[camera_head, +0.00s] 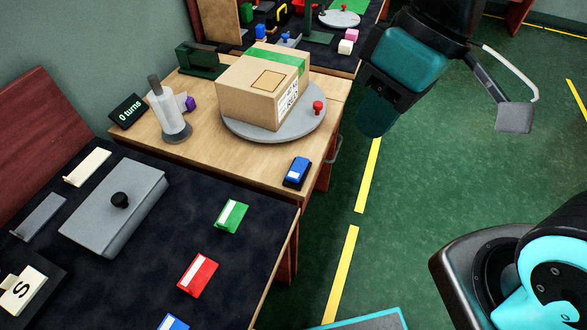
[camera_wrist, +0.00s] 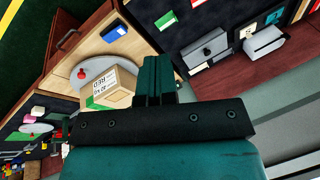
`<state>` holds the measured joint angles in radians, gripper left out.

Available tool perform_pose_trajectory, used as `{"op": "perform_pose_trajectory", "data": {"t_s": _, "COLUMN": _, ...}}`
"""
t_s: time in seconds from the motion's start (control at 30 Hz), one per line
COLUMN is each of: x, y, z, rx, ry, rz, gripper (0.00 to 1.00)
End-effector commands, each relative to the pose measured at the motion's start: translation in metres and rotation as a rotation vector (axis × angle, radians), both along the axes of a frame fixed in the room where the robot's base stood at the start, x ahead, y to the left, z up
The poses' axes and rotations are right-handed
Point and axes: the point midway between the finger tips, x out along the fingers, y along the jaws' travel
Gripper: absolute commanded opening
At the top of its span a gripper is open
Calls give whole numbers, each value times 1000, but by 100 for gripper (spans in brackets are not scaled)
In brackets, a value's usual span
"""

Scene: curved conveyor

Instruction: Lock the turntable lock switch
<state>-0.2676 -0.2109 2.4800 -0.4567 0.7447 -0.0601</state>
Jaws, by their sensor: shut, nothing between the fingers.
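A small blue switch (camera_head: 297,172) on a dark base sits near the front right corner of the wooden table, close to the turntable; it looks like the lock switch. Its setting cannot be told. It also shows in the wrist view (camera_wrist: 115,32). The grey round turntable (camera_head: 240,127) has a red knob (camera_head: 317,107) on its rim and bears a cardboard box (camera_head: 247,95) with green tape. My gripper (camera_head: 375,128) is shut and empty, above the green floor to the right of the table, apart from the switch. Its closed fingers show in the wrist view (camera_wrist: 156,68).
A grey post (camera_head: 171,120) and a "0 turns" display (camera_head: 128,111) stand left of the turntable. The nearer dark table holds a grey lidded box (camera_head: 115,210), a green block (camera_head: 231,216) and a red block (camera_head: 198,274). The floor beside the tables is clear.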

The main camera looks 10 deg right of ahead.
Motion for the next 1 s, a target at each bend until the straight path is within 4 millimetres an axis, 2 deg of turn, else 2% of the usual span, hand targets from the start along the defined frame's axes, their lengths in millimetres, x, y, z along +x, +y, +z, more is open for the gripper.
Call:
{"op": "perform_pose_trajectory", "data": {"t_s": 0.17, "x": 60, "y": 13, "z": -30, "rx": -56, "ry": 21, "rz": 95, "gripper": 0}}
{"op": "perform_pose_trajectory", "data": {"t_s": 0.3, "x": 108, "y": 24, "z": -64, "rx": -102, "ry": 35, "rz": 181, "gripper": 0}}
{"op": "perform_pose_trajectory", "data": {"t_s": 0.5, "x": 160, "y": 39, "z": -120, "rx": -154, "ry": 58, "rz": 291, "gripper": 0}}
{"op": "perform_pose_trajectory", "data": {"t_s": 0.7, "x": 186, "y": 48, "z": -157, "rx": -183, "ry": 74, "rz": 358, "gripper": 0}}
{"op": "perform_pose_trajectory", "data": {"t_s": 0.83, "x": 192, "y": 50, "z": -166, "rx": -189, "ry": 76, "rz": 374, "gripper": 0}}
{"op": "perform_pose_trajectory", "data": {"t_s": 1.0, "x": 192, "y": 50, "z": -166, "rx": -190, "ry": 76, "rz": 376, "gripper": 0}}
